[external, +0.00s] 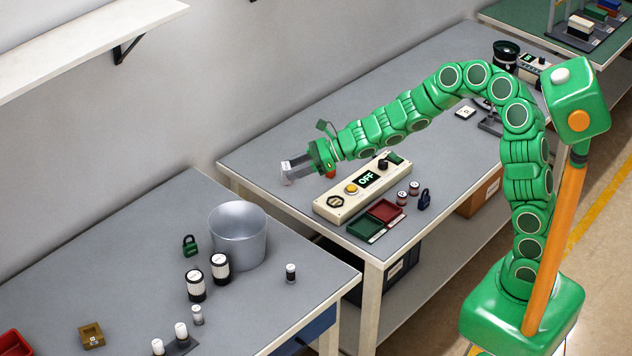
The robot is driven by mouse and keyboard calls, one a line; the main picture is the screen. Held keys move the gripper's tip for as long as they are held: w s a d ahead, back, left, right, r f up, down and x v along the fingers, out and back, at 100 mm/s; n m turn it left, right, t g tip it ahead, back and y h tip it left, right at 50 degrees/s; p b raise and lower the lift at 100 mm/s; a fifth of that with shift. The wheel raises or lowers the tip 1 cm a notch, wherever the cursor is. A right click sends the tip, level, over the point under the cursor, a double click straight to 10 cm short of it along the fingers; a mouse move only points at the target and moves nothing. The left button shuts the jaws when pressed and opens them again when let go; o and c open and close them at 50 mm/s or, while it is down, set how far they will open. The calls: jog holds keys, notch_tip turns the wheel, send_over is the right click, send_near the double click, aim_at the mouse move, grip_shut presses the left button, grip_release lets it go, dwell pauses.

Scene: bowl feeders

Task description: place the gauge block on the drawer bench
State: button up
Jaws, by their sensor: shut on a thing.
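My gripper (293,169) is at the left end of my green arm, above the left back part of the middle bench. Its jaws are shut on a small pale grey piece, taken as the gauge block (287,179); the jaws hide much of it. The drawer bench (130,250) seems to be the grey-topped bench at lower left, with a blue drawer front (312,330) under its right end. The gripper is up and to the right of that bench, beyond the gap between the benches.
On the left bench stand a grey bucket (238,238), a green padlock (190,245), black-and-white cylinders (195,286) and a brass block (92,336). The bench's back left is clear.

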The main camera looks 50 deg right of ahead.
jog(key=s+a+f+n+g+y, duration=0.15)
jog(key=s+a+n+g, duration=0.65)
jog(key=s+a, duration=1.95)
jog(key=shift+m+y, duration=0.4)
jog(key=shift+y, duration=0.05)
jog(key=shift+w+a+f, duration=1.75)
jog(key=shift+a+f, duration=0.25)
jog(key=shift+f, duration=0.4)
jog(key=shift+w+a+f, duration=1.7)
jog(key=shift+a+f, duration=0.35)
jog(key=shift+f, duration=0.3)
jog(key=shift+w+a+f, duration=1.75)
jog(key=shift+a+f, duration=0.25)
jog(key=shift+f, duration=1.9)
jog(key=shift+f, duration=0.15)
jog(key=o, duration=1.1)
jog(key=shift+o, duration=0.2)
